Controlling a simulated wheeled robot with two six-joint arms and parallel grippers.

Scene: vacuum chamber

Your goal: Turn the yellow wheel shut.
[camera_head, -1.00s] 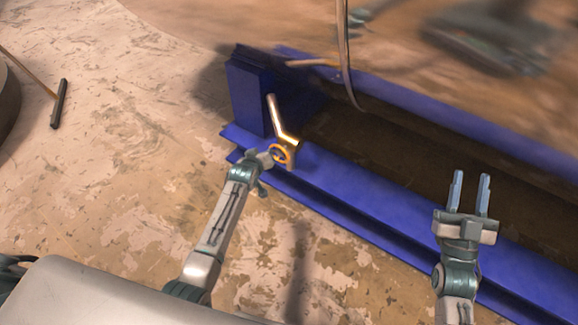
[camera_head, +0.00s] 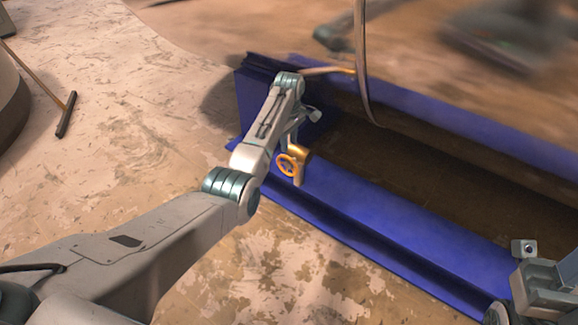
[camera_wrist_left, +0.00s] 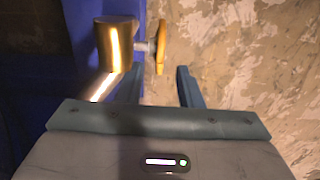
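The yellow wheel (camera_head: 287,164) is a small spoked ring on a brass-coloured valve body (camera_head: 299,158) at the near blue beam. In the left wrist view the wheel (camera_wrist_left: 161,47) shows edge-on, joined by a short stem to the valve body (camera_wrist_left: 116,45). My left gripper (camera_wrist_left: 160,72) is open there, its two fingers apart, with the wheel just ahead of the gap and nothing gripped. In the head view my left forearm bends over beside the valve and partly hides the gripper. My right gripper (camera_head: 538,285) is at the lower right edge, its fingers not clearly visible.
The near blue beam (camera_head: 370,225) runs diagonally along a dark channel, with a blue upright (camera_head: 250,105) at its left end. A thin curved pipe (camera_head: 362,60) hangs in front of the far side. The patchy floor on the left is mostly clear.

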